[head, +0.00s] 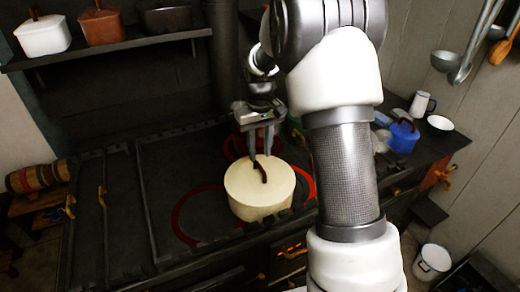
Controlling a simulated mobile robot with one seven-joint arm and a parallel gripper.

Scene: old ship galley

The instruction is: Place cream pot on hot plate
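The cream pot (260,198) is round and upright, with a lid and a dark brown bar handle (261,173) on top. It appears to be on the dark stove top (155,180), over the gap between red-ringed hot plates. A red ring (178,222) shows to its left, and parts of other red rings show behind it and to its right. My gripper (261,155) points down at the far end of the lid handle. Its two fingers are apart, with a visible gap between them. The contact between fingers and handle is too small to make out.
A shelf (110,45) above holds a white pot (43,35), a red-brown pot (101,26) and a dark pot (167,18). A blue pot (403,137) and a white mug (422,103) stand on the right counter. The stove's left side is clear.

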